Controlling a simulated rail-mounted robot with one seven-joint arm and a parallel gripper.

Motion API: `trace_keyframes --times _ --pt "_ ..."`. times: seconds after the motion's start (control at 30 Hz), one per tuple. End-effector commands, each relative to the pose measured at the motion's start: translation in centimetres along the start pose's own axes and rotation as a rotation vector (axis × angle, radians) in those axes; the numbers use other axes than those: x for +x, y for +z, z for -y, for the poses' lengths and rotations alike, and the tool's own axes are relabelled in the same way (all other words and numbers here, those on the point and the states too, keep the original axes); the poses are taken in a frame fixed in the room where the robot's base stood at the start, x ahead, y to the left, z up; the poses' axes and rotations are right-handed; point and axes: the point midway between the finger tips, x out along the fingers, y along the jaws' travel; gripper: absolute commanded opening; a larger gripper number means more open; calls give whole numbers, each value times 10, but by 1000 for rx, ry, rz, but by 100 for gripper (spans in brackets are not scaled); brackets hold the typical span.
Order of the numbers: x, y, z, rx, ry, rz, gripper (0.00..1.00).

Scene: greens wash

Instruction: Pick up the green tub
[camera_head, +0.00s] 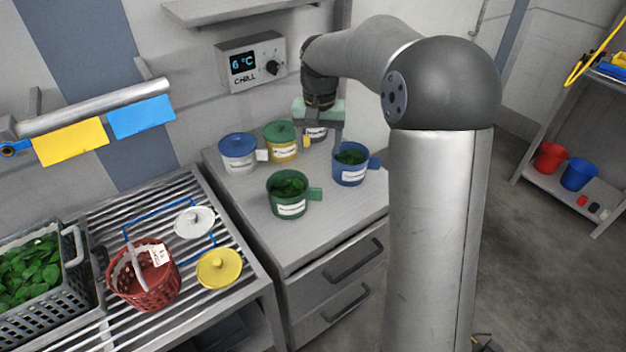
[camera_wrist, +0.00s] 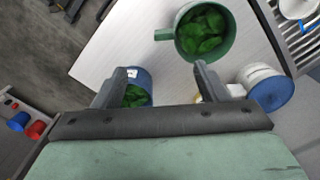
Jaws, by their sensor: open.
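The green tub (camera_head: 277,204) stands open on the grey counter, filled with leaves, with a white label and a side handle to the right. It also shows at the top of the wrist view (camera_wrist: 231,44), beyond my fingertips. My gripper (camera_head: 323,134) is open and empty, above the back of the counter, behind and to the right of the green tub. In the wrist view my gripper's two fingers (camera_wrist: 162,72) are wide apart. An open blue tub (camera_head: 350,177) with leaves stands to the right; it shows beside my left finger in the wrist view (camera_wrist: 143,75).
A white tub with a blue lid (camera_head: 239,158) and a yellow tub with a green lid (camera_head: 283,153) stand behind the green tub. Another tub is partly hidden behind my gripper. A slatted rack (camera_head: 236,240) holds a red basket (camera_head: 150,290). The counter's front is clear.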

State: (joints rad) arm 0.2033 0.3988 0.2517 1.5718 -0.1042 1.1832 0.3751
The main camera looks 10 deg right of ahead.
Motion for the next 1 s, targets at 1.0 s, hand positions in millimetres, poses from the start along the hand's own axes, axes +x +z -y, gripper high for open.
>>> trace_keyframes --times 1.0 --pt "155 -5 8 -2 1 5 67"
